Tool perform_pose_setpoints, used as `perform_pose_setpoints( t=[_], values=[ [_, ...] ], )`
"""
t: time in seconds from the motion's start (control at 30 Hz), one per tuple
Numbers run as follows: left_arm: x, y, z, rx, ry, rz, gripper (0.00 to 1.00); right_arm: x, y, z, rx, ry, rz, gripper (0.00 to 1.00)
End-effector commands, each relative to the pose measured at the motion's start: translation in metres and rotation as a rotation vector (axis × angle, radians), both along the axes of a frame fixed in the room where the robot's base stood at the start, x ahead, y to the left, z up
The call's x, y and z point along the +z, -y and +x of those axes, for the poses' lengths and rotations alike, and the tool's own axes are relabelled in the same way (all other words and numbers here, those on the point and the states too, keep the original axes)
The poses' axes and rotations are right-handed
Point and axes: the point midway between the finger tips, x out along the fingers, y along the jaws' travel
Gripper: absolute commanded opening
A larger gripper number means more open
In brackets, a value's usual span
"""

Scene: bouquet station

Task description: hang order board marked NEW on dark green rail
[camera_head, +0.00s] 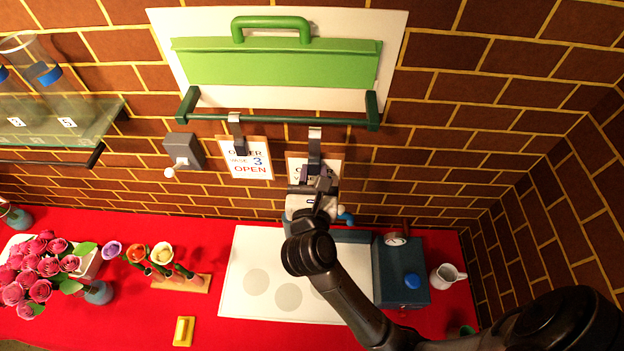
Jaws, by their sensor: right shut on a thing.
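The dark green rail (272,119) runs across the wall below a light green panel. My right gripper (318,186) is shut on an order board (296,164) below the right part of the rail. The gripper covers most of its print, so I cannot read whether it says NEW. Its silver hanger (315,136) reaches up to the rail; I cannot tell if it is hooked over or only in front. My left gripper is not in view.
A grey switch box (184,150) with a white knob is on the wall at left. A glass shelf (70,132) holds glass vases. Below, the red table bears a white board (250,260), flowers, a blue box (400,285) and a white mug (446,276).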

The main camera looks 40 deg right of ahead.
Motion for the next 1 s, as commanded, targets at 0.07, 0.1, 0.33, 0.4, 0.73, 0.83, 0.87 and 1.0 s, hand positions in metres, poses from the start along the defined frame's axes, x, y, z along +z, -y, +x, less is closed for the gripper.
perform_pose_setpoints(
  t=[0.07,0.1,0.33,0.4,0.73,0.83,0.87,1.0],
  values=[
    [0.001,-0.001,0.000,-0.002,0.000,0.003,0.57,0.001,0.005,0.005,0.000,0.001,-0.002,0.00],
    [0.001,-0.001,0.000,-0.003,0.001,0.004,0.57,0.001,0.006,0.007,0.000,0.001,-0.002,0.00],
    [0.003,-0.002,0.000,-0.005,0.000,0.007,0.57,0.001,0.019,0.020,-0.001,0.001,-0.001,0.00],
    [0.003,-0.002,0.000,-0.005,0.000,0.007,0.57,0.001,0.022,0.024,0.000,0.001,-0.001,0.00],
    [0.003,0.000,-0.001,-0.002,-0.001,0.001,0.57,0.000,0.040,0.042,0.000,0.001,-0.001,0.00],
    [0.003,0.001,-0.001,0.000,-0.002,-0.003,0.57,0.000,0.045,0.047,0.001,0.001,-0.001,0.00],
    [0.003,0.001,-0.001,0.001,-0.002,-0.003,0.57,0.000,0.046,0.049,0.001,0.002,-0.001,0.00],
    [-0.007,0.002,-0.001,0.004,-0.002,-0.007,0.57,-0.012,0.045,0.048,0.001,0.000,0.001,0.00]
  ],
)
